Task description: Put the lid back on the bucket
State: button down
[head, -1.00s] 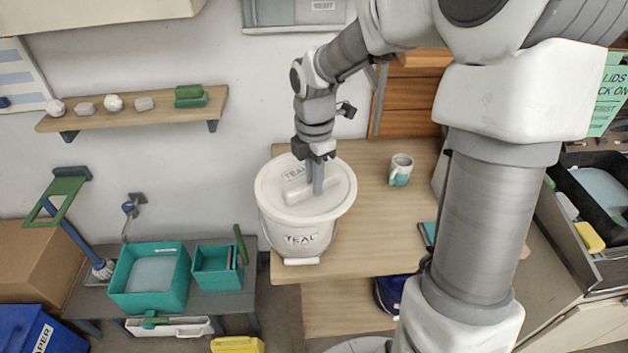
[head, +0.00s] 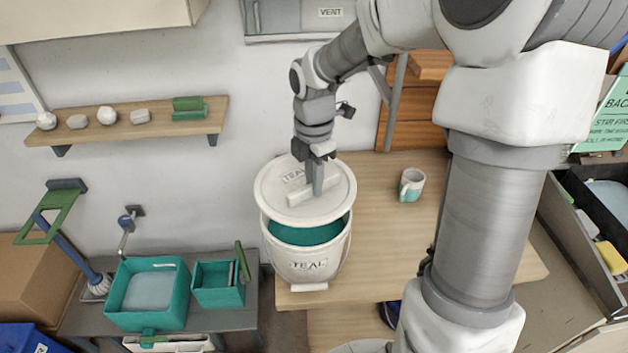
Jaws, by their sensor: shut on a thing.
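The white bucket (head: 303,262) labelled TEAL stands on the wooden table near its left front corner. Teal glaze (head: 305,233) shows inside through the gap at its front. The round white lid (head: 275,195), with a bar handle and its own TEAL label, is over the back part of the bucket. The lid is offset toward the back and leaves the front of the opening uncovered. Whether its back edge touches the rim is hidden. My gripper (head: 318,190) points down and is shut on the lid's handle.
A white and teal cup (head: 411,185) stands on the table (head: 385,250) to the right of the bucket. A low grey bench at the left holds teal tubs (head: 147,317). A wall shelf (head: 125,128) is at the back left. The table is clear between bucket and cup.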

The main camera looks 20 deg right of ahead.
aim_at(314, 200)
notch_tip(314, 200, down, 4)
jog(key=b, duration=0.3)
jog(key=shift+b, duration=0.35)
jog(key=shift+f+b, duration=0.3)
jog(key=shift+f, duration=0.5)
jog(key=shift+f+p, duration=0.35)
jog(key=shift+f, duration=0.5)
dwell(1.7)
jog(key=shift+c, duration=1.6)
grip_release()
jog(key=shift+r, duration=0.1)
